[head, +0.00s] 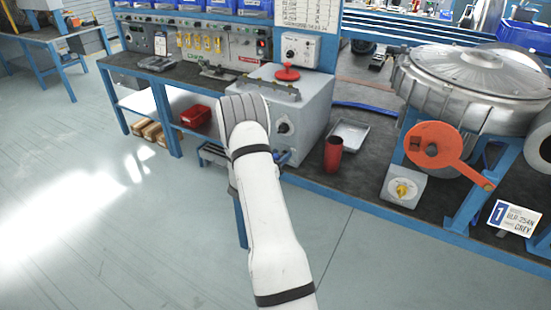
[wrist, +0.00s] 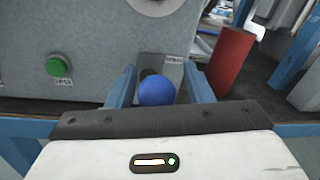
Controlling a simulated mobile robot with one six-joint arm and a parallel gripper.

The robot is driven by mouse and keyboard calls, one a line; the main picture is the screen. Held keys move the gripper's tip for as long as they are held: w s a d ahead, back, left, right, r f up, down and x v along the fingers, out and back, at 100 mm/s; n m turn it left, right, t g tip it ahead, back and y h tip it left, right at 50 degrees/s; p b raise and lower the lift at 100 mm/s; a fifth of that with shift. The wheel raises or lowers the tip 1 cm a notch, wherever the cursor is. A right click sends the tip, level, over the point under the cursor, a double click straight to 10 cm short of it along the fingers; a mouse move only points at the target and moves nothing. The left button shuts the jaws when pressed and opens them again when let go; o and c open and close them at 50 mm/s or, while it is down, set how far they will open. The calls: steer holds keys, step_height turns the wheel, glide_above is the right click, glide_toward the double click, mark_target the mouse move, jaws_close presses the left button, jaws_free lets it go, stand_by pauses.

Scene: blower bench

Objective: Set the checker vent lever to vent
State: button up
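The checker is a grey box (head: 315,112) on the bench in the head view, with a red handwheel on top. In the wrist view its grey face (wrist: 60,30) fills the upper left. The lever's blue ball knob (wrist: 157,91) sits low on that face, in front of a dark grey plate with a small label (wrist: 174,60) too small to read. My gripper (wrist: 160,85) is open, its blue fingers on either side of the knob, with visible gaps. In the head view my white arm hides most of the gripper.
A green button (wrist: 59,66) is on the checker's face, left of the knob. A red cylinder (head: 333,153) stands on the bench just right of the checker. A metal tray (head: 349,135) lies behind it. The large blower (head: 470,80) with an orange lever is farther right.

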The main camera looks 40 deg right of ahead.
jaws_close()
